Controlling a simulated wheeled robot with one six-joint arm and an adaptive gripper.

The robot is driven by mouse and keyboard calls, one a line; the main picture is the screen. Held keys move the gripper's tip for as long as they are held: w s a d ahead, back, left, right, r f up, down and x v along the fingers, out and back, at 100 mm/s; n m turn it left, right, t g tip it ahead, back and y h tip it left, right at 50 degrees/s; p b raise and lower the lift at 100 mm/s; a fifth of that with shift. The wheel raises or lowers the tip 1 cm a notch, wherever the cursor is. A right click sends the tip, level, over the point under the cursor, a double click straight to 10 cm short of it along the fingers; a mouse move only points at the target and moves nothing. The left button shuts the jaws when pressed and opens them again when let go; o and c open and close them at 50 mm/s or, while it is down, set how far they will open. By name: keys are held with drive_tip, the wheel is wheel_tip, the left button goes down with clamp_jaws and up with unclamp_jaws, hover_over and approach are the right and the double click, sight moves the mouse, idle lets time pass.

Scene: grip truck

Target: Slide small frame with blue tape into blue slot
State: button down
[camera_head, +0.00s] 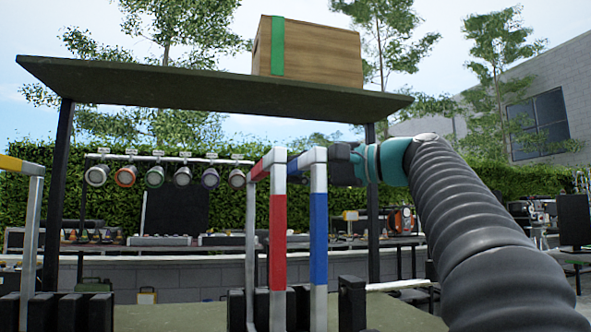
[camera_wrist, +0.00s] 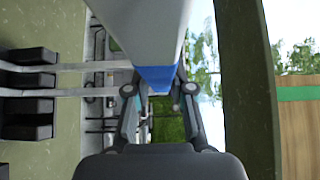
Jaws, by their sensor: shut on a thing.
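The small frame with blue tape (camera_head: 318,235) stands upright in the middle of the head view, its pale bars carrying a blue band. My gripper (camera_head: 345,163) reaches in from the right and is shut on the upper part of this frame. In the wrist view, the frame's pale bar and blue band (camera_wrist: 158,77) lie between the fingers of my gripper (camera_wrist: 160,92). Black slot blocks (camera_head: 351,303) stand low around the frame's foot. No blue mark shows on them, and I cannot tell whether the foot is inside a slot.
A frame with red tape (camera_head: 277,240) stands close on the left. A yellow-taped frame (camera_head: 12,164) is at the far left. Overhead, a green shelf (camera_head: 180,92) on dark posts bears a wooden box with green tape (camera_head: 325,55). More black blocks (camera_wrist: 30,80) show in the wrist view.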

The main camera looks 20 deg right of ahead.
drive_tip(key=shift+f, duration=0.15)
idle(0.4)
drive_tip(key=c, duration=0.9)
unclamp_jaws()
drive_tip(key=shift+s+d, duration=0.1)
drive_tip(key=v, duration=1.1)
drive_tip(key=shift+s+d, duration=0.25)
drive_tip(key=shift+d, duration=0.05)
